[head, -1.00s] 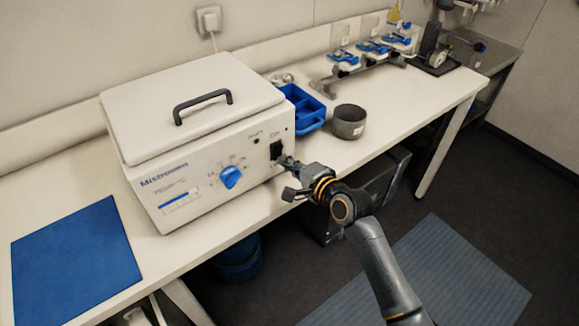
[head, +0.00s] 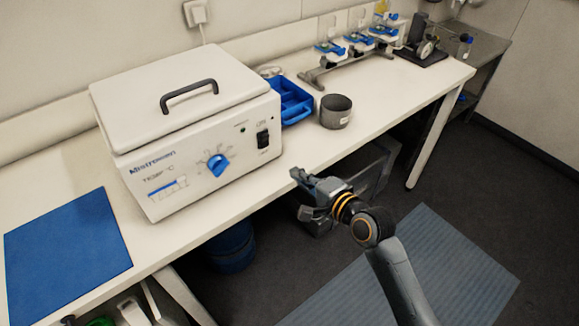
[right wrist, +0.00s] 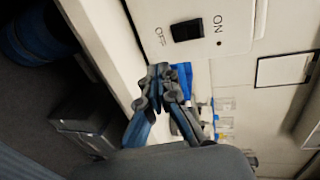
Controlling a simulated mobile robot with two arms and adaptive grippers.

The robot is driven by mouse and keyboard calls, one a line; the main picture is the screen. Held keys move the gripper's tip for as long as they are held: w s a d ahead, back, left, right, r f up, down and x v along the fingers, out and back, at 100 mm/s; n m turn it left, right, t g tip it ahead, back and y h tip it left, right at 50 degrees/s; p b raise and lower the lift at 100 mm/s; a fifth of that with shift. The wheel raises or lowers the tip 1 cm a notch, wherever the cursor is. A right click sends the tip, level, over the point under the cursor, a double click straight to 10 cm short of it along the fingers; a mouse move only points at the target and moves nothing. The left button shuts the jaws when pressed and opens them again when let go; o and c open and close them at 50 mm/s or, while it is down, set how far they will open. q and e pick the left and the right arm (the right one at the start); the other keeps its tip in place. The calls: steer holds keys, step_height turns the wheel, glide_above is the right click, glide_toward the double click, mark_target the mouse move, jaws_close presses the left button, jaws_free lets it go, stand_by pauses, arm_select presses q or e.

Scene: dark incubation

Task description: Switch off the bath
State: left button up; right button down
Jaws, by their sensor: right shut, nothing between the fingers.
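The bath (head: 190,125) is a white box with a closed, black-handled lid on the bench. In the right wrist view the switch (right wrist: 187,30) lies between the labels OFF and ON; I cannot tell which side is pressed. My right gripper (head: 299,177) is shut and empty, in front of the bench's front edge, to the lower right of the switch and apart from it. Its fingertips (right wrist: 163,76) also show in the wrist view. My left gripper is not in view.
A blue divided tray (head: 293,103) and a grey round pot (head: 335,112) stand right of the bath. A blue mat (head: 68,255) lies at the left. A rack with blue clamps (head: 345,55) stands farther back. A dark bin (head: 230,245) is under the bench.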

steer(key=v, duration=0.3)
steer(key=shift+s+d+f, duration=0.25)
steer(key=shift+s, duration=0.05)
steer(key=s+d+f+n+g+h, duration=0.1)
steer(key=d+f+h, duration=0.15)
steer(key=f, duration=0.85)
steer(key=s+d+f+n+g+h, duration=0.1)
steer(key=d+f+h, duration=0.15)
steer(key=f, duration=0.75)
steer(key=s+d+f+n+g+h, duration=0.1)
steer(key=s+d+f+n+g, duration=0.15)
steer(key=s+f, duration=0.4)
steer(key=s+d+f+n+g, duration=0.1)
steer(key=s+d+f, duration=0.2)
steer(key=f, duration=0.6)
steer(key=s+d+f+n+g+h, duration=0.1)
steer(key=s+d+f+n+g, duration=0.1)
steer(key=s+f, duration=0.4)
steer(key=s+d+f+n+g+h, duration=0.1)
steer(key=s+f, duration=0.5)
steer(key=s, duration=1)
steer(key=s+d+f+n+g+h, duration=0.1)
steer(key=s+d+f+n, duration=0.3)
steer(key=s, duration=0.8)
step_height(320, 180, down, 2)
steer(key=shift+n+g, duration=0.45)
steer(key=shift+g, duration=0.4)
steer(key=shift+d, duration=0.1)
